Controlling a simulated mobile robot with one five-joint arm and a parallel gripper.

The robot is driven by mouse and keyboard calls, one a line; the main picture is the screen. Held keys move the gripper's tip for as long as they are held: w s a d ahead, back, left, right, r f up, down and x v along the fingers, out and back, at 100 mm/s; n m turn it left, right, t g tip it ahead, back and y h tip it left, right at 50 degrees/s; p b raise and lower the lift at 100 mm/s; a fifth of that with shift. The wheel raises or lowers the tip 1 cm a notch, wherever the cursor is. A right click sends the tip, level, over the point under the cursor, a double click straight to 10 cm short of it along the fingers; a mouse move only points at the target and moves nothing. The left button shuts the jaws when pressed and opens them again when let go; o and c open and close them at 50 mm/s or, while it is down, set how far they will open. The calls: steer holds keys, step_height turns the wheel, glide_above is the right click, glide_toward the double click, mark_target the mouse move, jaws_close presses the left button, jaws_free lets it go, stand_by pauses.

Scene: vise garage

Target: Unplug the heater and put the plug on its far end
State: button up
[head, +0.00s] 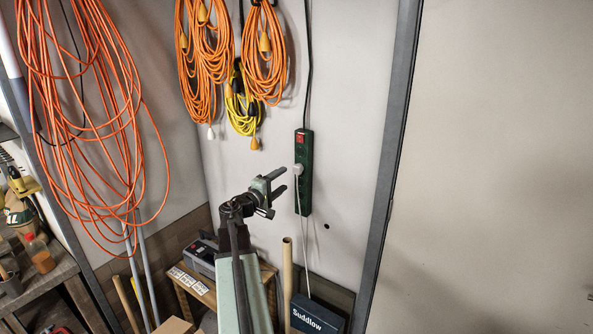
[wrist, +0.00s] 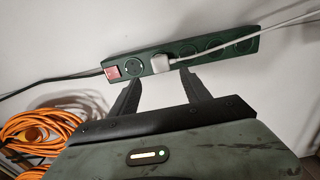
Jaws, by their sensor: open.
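A white plug (head: 299,169) sits in a dark green power strip (head: 305,200) mounted upright on the wall. In the wrist view the plug (wrist: 160,63) is in a socket near the strip's red switch (wrist: 114,73). Its pale cord (head: 304,245) hangs to a dark box marked "Suddlow" (head: 316,318); I cannot tell if this is the heater or if the cord ends there. My gripper (head: 284,180) is open and empty, just left of the plug. In the wrist view its fingertips (wrist: 160,74) are either side of the plug's near edge; contact is not clear.
A cardboard tube (head: 287,275) stands below the strip, close to the cord. Coiled orange cables (head: 264,60) and a yellow coil (head: 240,105) hang at the upper left. A small bench (head: 190,285) with a grey device (head: 202,260) stands left of my arm. A metal post (head: 390,150) rises at right.

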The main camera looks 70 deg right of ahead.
mark_target(295, 170)
steer(key=x, duration=0.9)
stand_by(0.9)
jaws_close()
steer(key=shift+a, duration=0.15)
steer(key=shift+v, duration=2.9)
